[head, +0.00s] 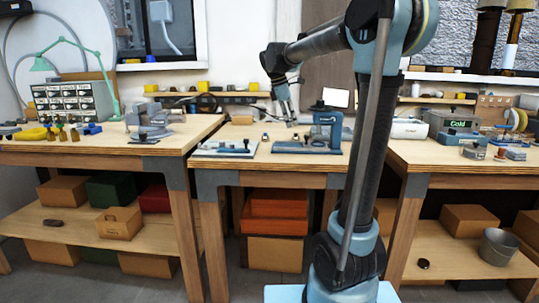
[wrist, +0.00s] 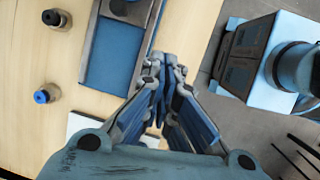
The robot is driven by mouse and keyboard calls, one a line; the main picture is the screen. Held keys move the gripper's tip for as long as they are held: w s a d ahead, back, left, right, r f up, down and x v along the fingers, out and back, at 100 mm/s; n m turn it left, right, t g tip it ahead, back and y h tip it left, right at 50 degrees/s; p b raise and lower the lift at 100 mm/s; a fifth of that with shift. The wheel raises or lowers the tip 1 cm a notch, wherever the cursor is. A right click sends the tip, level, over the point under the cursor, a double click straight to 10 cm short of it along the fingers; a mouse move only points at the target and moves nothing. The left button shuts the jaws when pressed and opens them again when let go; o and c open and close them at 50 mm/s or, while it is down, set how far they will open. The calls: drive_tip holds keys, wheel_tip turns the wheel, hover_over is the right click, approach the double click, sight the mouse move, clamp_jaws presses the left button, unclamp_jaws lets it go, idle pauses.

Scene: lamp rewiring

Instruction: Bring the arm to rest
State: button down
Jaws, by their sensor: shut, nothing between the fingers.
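My gripper (head: 291,121) hangs fingers-down over the middle workbench (head: 240,138) in the head view. In the wrist view its fingers (wrist: 160,98) meet, shut with nothing between them. Below it in the wrist view lie a blue-and-grey fixture plate (wrist: 112,68) and the bare wooden bench top. In the head view the blue fixture (head: 326,128) stands just to the right of the gripper. A pale board with small parts (head: 226,149) lies to the left. I cannot tell how far the fingertips are above the bench.
Two small round parts, one dark (wrist: 55,18) and one blue-topped (wrist: 44,96), stand on the bench. The left bench carries a vise-like tool (head: 150,117), a drawer cabinet (head: 75,103) and a green lamp (head: 75,46). A grey device (head: 455,122) sits on the right bench.

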drive_tip(key=s+d+f+m+y, duration=0.1)
drive_tip(key=s+d+f+m, duration=0.2)
drive_tip(key=s+f+m, duration=0.3)
drive_tip(key=s+d+f+m+y, duration=0.1)
drive_tip(key=s+d+f+m, duration=0.2)
drive_tip(key=s+f, duration=0.9)
drive_tip(key=s+d+f+m+t+y, duration=0.1)
drive_tip(key=s+d+f+m, duration=0.2)
drive_tip(key=s+f+m, duration=0.5)
drive_tip(key=s+f, duration=0.1)
drive_tip(key=s, duration=0.5)
drive_tip(key=shift+s+d+m, duration=0.25)
drive_tip(key=shift+m, duration=0.05)
